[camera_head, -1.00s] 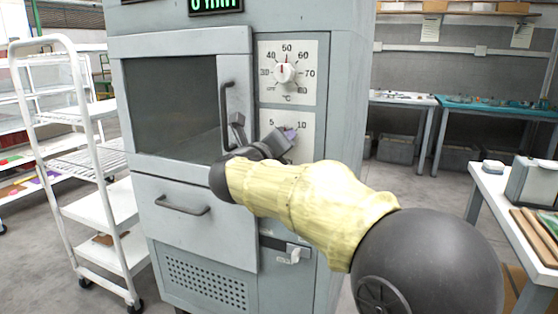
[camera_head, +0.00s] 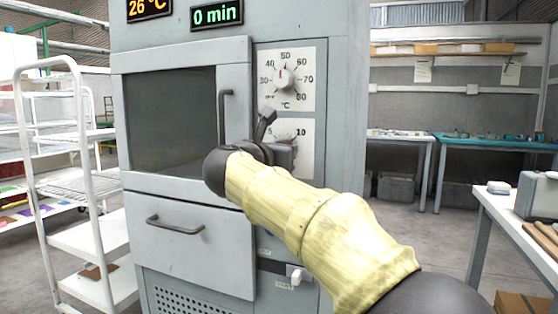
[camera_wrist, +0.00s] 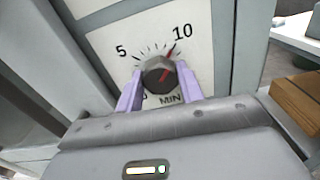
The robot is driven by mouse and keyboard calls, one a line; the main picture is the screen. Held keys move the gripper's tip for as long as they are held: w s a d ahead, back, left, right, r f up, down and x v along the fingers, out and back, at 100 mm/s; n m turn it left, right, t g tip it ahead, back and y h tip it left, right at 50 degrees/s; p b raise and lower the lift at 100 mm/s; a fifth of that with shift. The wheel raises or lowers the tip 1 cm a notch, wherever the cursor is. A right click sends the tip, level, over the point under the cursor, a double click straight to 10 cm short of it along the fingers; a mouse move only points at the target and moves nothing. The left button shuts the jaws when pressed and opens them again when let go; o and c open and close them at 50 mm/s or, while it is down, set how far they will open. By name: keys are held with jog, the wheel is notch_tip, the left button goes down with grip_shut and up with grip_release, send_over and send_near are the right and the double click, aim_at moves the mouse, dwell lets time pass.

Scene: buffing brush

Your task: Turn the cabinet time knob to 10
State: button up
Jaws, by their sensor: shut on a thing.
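The time knob (camera_wrist: 158,74) is a dark grey round dial on a white panel marked 5, 10 and MIN in the wrist view. Its red pointer aims up and right, towards the 10 mark. My gripper (camera_wrist: 159,84) has its two lilac fingers on opposite sides of the knob, shut on it. In the head view my gripper (camera_head: 277,146) is at the time panel (camera_head: 304,163) and hides the knob. The cabinet (camera_head: 335,60) is grey, and its green time display (camera_head: 217,15) reads 0 min.
The temperature knob (camera_head: 285,79) sits just above the time panel. The door handle (camera_head: 225,116) stands out to the left of my gripper. A white rack cart (camera_head: 80,160) is at the left, and a work table (camera_head: 490,200) is at the right.

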jog(key=shift+f, duration=0.15)
dwell(0.3)
jog(key=shift+a, duration=0.1)
jog(key=o, duration=0.9)
jog(key=shift+c, duration=0.2)
jog(key=shift+o, duration=0.7)
jog(key=p+v, duration=0.2)
jog(key=v, duration=1.5)
jog(key=shift+s, duration=0.25)
